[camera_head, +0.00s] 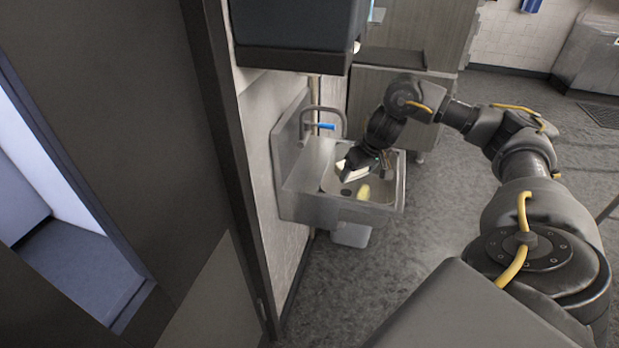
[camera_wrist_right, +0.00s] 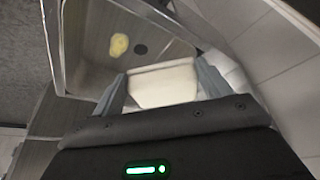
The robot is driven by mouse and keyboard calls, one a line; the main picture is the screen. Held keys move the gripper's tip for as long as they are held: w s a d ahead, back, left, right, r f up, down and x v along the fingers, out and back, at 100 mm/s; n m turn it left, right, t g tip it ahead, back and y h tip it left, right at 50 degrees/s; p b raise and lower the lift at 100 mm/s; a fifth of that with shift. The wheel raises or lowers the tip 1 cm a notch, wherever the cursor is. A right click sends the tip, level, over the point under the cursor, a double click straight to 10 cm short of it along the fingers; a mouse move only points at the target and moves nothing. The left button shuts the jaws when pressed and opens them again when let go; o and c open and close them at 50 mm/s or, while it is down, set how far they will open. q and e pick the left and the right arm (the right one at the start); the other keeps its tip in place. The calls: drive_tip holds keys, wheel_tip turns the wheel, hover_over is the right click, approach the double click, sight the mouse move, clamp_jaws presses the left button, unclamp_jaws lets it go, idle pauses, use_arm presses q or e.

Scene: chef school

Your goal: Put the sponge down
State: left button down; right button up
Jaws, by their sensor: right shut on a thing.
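The sponge, a pale cream block, is held between the fingers of my right gripper (camera_wrist_right: 163,88). It fills most of the lower middle of the right wrist view (camera_wrist_right: 163,75). In the head view my right gripper (camera_head: 358,165) is over the sink, and a pale part of the sponge (camera_head: 341,167) shows beside it. The steel sink (camera_head: 394,190) is mounted on the wall, with its basin below the gripper. The sponge appears to be above the basin floor. My left gripper is not in view.
A yellow rounded thing (camera_head: 363,192) lies in the basin near the dark drain (camera_wrist_right: 140,49). A tap (camera_head: 320,126) with a blue lever rises at the back of the sink. A dark box (camera_head: 292,45) hangs above. A door frame stands left; open floor lies right.

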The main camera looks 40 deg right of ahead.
drive_tip(key=p, duration=0.2)
hover_over(309, 186)
drive_tip(key=s, duration=0.2)
drive_tip(key=x, duration=0.1)
drive_tip(key=b+x, duration=0.1)
drive_tip(key=shift+a+f, duration=0.2)
drive_tip(key=shift+f, duration=0.1)
drive_tip(key=shift+s+d+f, duration=0.1)
drive_tip(key=shift+d+f, duration=0.05)
drive_tip(key=shift+f, duration=0.2)
wheel_tip(309, 186, down, 3)
drive_tip(key=shift+f+b, duration=0.15)
drive_tip(key=shift+b, duration=0.8)
drive_tip(key=shift+w+f, duration=0.2)
drive_tip(key=shift+f, duration=0.15)
drive_tip(key=shift+a, duration=0.2)
drive_tip(key=o, duration=1)
